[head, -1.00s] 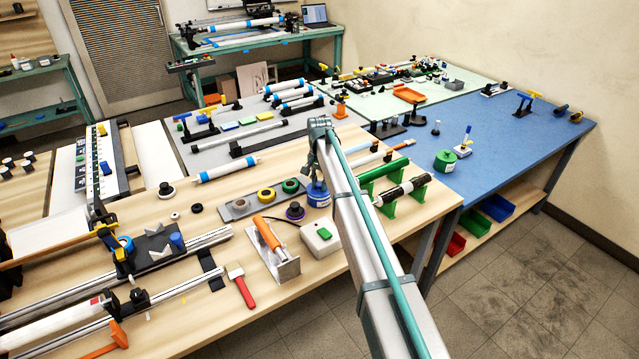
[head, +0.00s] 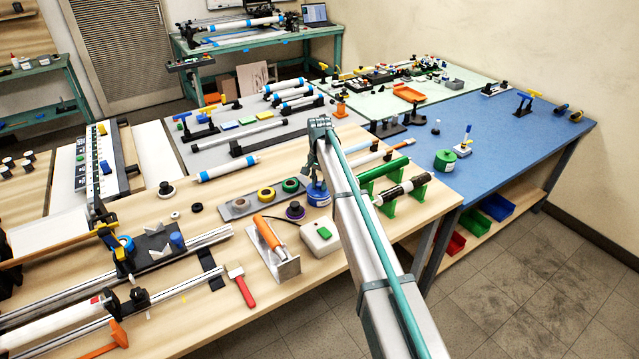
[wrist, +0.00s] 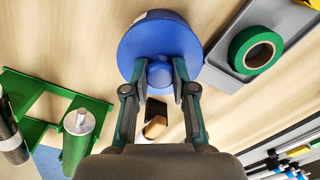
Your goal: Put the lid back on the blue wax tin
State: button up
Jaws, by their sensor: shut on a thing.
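My gripper (wrist: 160,78) is shut on the knob of a round blue lid (wrist: 145,42) in the wrist view. The lid is broad and flat and looks about level below the fingertips. In the head view the blue wax tin (head: 319,198), with a pale label, stands on the wooden bench directly under my gripper (head: 314,178). The lid and tin overlap there, and my arm hides part of them. I cannot tell whether the lid is touching the tin's rim or just above it.
A grey tray (head: 237,209) with tape rolls lies left of the tin; its green roll (wrist: 256,52) is close by in the wrist view. Green stands (head: 388,205) holding rollers are to the right. A white box with a green button (head: 322,236) is in front.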

jog(key=o, duration=1.4)
jog(key=shift+r, duration=0.15)
jog(key=shift+r+p, duration=1.45)
jog(key=shift+r, duration=1.9)
grip_shut()
